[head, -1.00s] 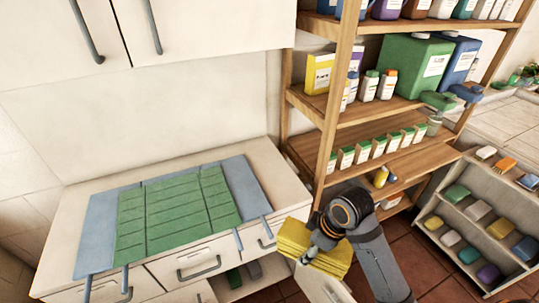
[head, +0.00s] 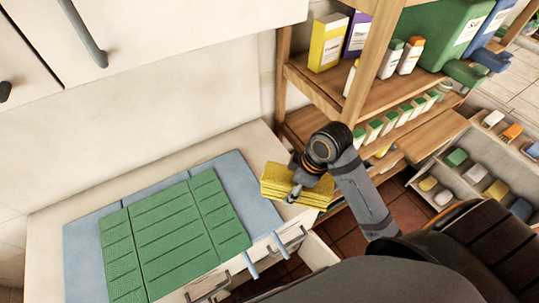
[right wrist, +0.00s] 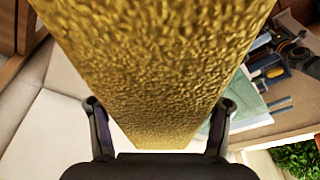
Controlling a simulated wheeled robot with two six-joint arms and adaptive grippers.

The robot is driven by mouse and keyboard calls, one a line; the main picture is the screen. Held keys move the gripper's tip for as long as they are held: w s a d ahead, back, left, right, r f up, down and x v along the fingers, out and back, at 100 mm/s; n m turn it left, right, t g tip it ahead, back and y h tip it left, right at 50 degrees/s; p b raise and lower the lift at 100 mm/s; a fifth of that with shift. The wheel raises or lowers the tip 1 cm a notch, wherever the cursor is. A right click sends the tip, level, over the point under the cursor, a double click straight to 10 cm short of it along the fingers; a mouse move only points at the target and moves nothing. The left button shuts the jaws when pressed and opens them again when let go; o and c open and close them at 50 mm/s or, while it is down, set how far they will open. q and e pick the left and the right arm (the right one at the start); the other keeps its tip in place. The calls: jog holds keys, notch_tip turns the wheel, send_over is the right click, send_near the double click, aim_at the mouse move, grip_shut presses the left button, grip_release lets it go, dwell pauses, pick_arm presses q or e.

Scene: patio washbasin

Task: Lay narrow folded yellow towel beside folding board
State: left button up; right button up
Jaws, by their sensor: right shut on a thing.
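The folded yellow towel (head: 283,183) is a narrow stack held in my right gripper (head: 300,185), at the right end of the counter in the head view. In the right wrist view the towel (right wrist: 155,70) fills the middle, between the two fingers of my right gripper (right wrist: 158,125). The folding board (head: 170,235), green panels on a blue base, lies flat on the counter to the left of the towel. Whether the towel touches the counter cannot be told. My left gripper is not in view.
The white counter (head: 45,225) has a narrow bare strip right of the board. An open drawer (head: 318,252) juts out below the towel. A wooden shelf (head: 330,95) with bottles and boxes stands to the right. White cabinets (head: 180,25) hang above.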

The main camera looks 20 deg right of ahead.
jog(key=shift+w+d, duration=0.15)
jog(key=shift+w, duration=0.05)
jog(key=w+f+p, duration=0.1)
jog(key=w+f, duration=0.1)
jog(key=w, duration=0.2)
jog(key=w+d+f+p, duration=0.1)
jog(key=w+f, duration=0.2)
jog(key=w, duration=0.1)
jog(key=w+d+f+p, duration=0.1)
jog(key=w+f, duration=0.2)
jog(key=shift+w+d+f, duration=0.15)
jog(key=shift+w, duration=0.25)
jog(key=shift+w+d+f, duration=0.1)
jog(key=shift+w+f, duration=0.15)
jog(key=shift+f, duration=0.3)
jog(key=p+x, duration=0.1)
jog(key=x, duration=0.2)
jog(key=shift+d+f+p, duration=0.15)
jog(key=shift+d+p, duration=0.2)
jog(key=shift+p, duration=0.05)
jog(key=shift+s+f, duration=0.15)
jog(key=shift+f, duration=0.05)
jog(key=o, duration=1.3)
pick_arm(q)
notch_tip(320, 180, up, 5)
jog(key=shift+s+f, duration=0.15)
